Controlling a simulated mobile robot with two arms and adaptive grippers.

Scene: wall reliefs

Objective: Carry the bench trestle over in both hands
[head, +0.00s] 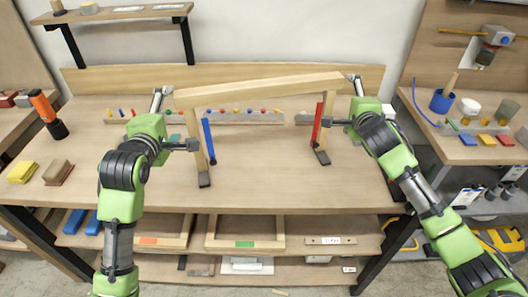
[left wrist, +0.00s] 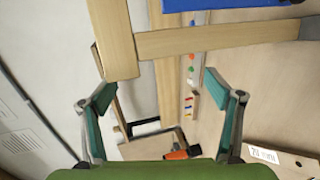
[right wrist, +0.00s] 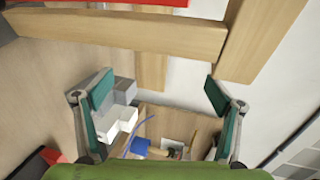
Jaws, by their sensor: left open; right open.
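The bench trestle stands upright on the workbench in the head view, a pale wooden top beam (head: 262,89) on splayed legs with dark feet. A blue brace (head: 209,142) is by its left leg and a red brace (head: 317,124) by its right leg. My left gripper (head: 177,121) is open at the left end, and my right gripper (head: 343,103) is open at the right end. In the left wrist view, the beam (left wrist: 115,38) and a leg (left wrist: 220,39) lie beyond the spread, empty fingers. The right wrist view likewise shows the leg (right wrist: 120,31) and beam (right wrist: 262,38) beyond empty fingers.
The workbench (head: 265,185) is bare in front of the trestle. A rail with coloured pegs (head: 240,116) runs behind it.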

